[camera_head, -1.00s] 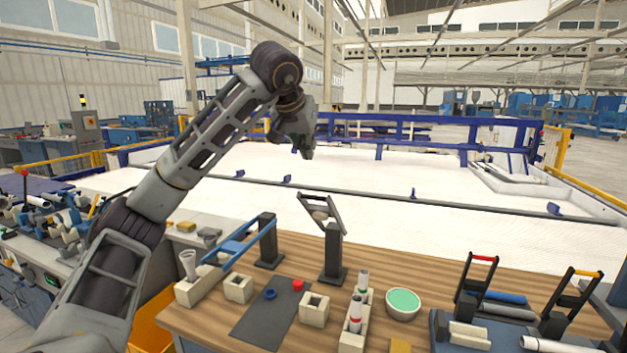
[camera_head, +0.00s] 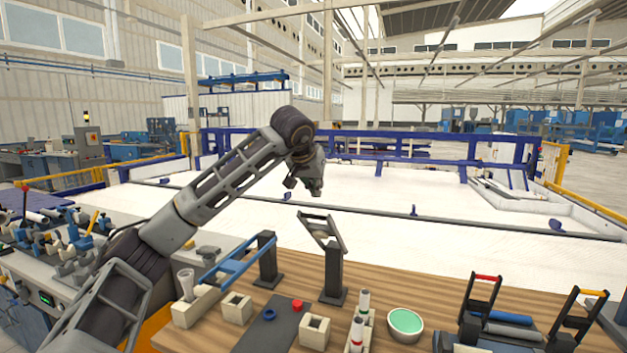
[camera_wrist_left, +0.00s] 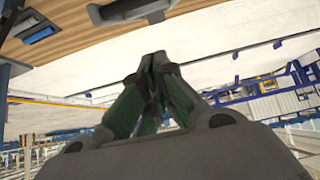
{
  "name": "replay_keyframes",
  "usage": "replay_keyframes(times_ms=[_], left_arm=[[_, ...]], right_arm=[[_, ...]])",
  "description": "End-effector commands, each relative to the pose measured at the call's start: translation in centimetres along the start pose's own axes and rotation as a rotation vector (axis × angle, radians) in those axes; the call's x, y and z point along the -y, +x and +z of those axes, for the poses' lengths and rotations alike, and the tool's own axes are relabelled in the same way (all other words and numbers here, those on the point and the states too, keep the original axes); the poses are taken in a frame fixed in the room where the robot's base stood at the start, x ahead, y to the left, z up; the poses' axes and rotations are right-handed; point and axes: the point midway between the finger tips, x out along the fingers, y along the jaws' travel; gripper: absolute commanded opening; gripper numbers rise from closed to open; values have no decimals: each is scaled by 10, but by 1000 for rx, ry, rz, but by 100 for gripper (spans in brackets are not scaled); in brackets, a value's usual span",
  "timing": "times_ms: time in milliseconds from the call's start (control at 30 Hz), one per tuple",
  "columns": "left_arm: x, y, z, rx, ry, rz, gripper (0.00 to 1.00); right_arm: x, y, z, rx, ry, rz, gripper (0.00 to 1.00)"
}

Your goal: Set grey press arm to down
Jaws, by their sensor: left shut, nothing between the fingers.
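The grey press arm (camera_head: 318,226) is a grey frame on top of a dark upright post (camera_head: 333,276) on the wooden table. It is raised and slants up from the post. My left gripper (camera_head: 317,192) hangs above and beyond it in the head view, apart from it, with fingers pointing down. In the left wrist view the green-and-dark fingers (camera_wrist_left: 154,62) are shut with nothing between them. A grey part, likely the press arm (camera_wrist_left: 128,10), shows at the top of that view. My right gripper is not in view.
A blue press arm (camera_head: 238,260) lies low, left of the grey one. Cream blocks (camera_head: 236,308), a dark mat (camera_head: 276,333) with red and blue pieces, and a green-filled bowl (camera_head: 405,324) stand in front.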

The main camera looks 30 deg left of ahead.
Motion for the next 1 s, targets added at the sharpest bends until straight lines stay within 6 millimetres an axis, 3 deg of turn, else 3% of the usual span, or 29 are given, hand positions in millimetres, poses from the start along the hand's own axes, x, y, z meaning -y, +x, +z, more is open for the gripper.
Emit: replay_keyframes(times_ms=[67, 500, 1000], left_arm=[[0, 9, 0, 2, 0, -1, 0], [0, 15, 34, 0, 1, -1, 0], [0, 16, 39, 0, 0, 0, 0]], right_arm=[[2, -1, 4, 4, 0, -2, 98], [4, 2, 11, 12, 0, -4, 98], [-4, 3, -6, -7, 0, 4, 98]])
